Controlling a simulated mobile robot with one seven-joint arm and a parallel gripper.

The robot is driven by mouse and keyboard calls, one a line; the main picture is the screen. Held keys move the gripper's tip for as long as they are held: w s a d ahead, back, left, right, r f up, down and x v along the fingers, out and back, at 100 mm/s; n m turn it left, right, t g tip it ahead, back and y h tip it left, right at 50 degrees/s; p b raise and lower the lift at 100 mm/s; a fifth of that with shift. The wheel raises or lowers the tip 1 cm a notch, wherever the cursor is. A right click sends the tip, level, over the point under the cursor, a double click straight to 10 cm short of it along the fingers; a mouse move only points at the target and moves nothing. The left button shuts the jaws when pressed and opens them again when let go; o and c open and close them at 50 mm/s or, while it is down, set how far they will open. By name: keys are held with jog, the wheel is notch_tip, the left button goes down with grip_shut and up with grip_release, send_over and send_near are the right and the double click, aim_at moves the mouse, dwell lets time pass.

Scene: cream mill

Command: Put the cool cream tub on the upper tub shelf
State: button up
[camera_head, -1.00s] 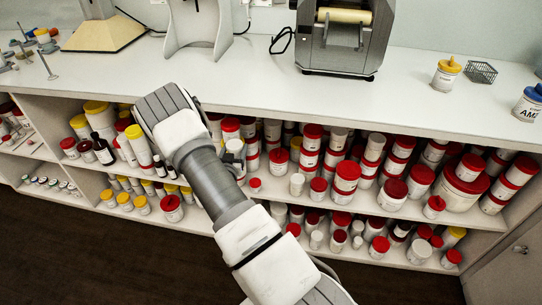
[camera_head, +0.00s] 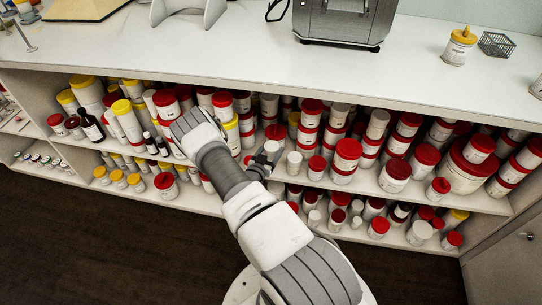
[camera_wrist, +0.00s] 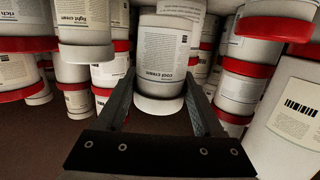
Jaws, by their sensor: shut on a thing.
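The cool cream tub (camera_wrist: 162,55) is a white tub with a white lid and a printed label. In the wrist view it sits between the two fingers of my gripper (camera_wrist: 160,78), which is shut on it. It appears lid-down in that view, as do the tubs around it. In the head view my gripper (camera_head: 262,160) is at the front of the upper tub shelf (camera_head: 405,205), beside white and red-lidded tubs. My arm partly covers this area, and the held tub is hard to make out there. I cannot tell whether it touches the shelf.
Red-lidded tubs (camera_head: 347,155) crowd the upper shelf close to my gripper, some stacked. Yellow-lidded tubs (camera_head: 128,120) and dark bottles (camera_head: 92,127) stand at the left. A lower shelf holds more tubs (camera_head: 379,227). The white counter (camera_head: 420,75) overhangs the shelves.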

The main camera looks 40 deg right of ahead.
aim_at(272, 156)
jog(key=shift+f+b, duration=0.5)
jog(key=shift+f, duration=1.4)
jog(key=shift+f, duration=0.2)
jog(key=o, duration=1.4)
jog(key=shift+o, duration=0.2)
jog(key=shift+r, duration=0.15)
